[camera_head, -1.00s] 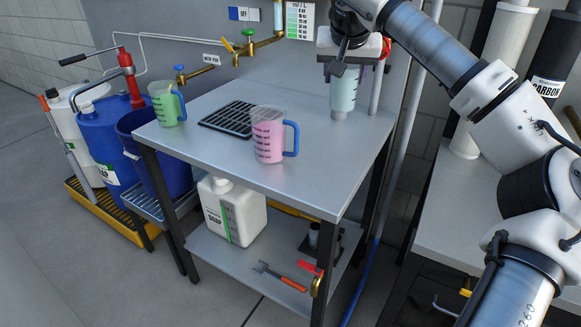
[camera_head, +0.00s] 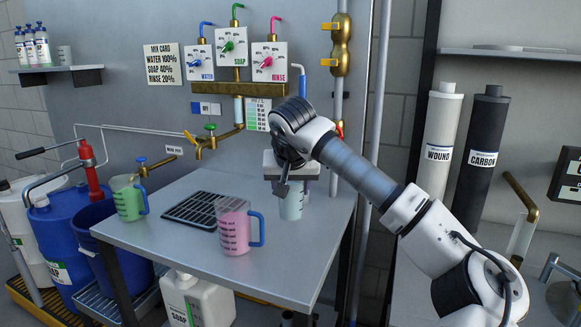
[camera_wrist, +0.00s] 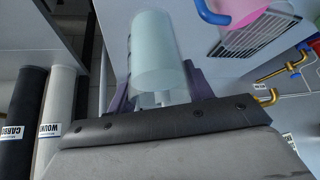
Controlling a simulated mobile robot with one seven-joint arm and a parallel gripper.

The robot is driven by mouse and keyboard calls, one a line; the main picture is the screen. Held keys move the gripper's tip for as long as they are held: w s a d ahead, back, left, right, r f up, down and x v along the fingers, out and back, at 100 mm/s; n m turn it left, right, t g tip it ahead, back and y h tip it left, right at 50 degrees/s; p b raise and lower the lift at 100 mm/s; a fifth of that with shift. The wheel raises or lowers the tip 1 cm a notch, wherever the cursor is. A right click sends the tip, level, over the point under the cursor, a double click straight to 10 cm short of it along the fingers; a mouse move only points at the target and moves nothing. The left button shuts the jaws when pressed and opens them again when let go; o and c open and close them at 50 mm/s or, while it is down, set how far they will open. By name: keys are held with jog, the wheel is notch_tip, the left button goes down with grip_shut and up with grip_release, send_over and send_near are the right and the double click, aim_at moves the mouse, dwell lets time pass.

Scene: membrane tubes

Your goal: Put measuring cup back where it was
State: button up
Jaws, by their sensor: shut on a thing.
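A pale blue-grey measuring cup (camera_head: 291,204) is held upright in my gripper (camera_head: 289,183) at the right side of the steel table (camera_head: 190,242). The cup's base is at or just above the tabletop; I cannot tell which. In the wrist view the cup (camera_wrist: 162,52) sits between the two dark purple fingers of my gripper (camera_wrist: 160,88). A pink-filled measuring cup (camera_head: 234,228) with a blue handle stands on the table, left of and nearer than the held cup. A green measuring cup (camera_head: 128,200) stands at the table's left edge.
A black drain grate (camera_head: 188,209) lies behind the pink cup. Brass taps (camera_head: 205,143) and dial boxes (camera_head: 235,50) are on the wall behind. A vertical pipe (camera_head: 378,80) stands close right of the table. The table's front right is clear.

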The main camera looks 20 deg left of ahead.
notch_tip(320, 180, down, 12)
jog(key=shift+r, duration=0.2)
dwell(0.4)
jog(key=shift+f, duration=0.2)
jog(key=o, duration=1.2)
jog(key=shift+r, duration=0.15)
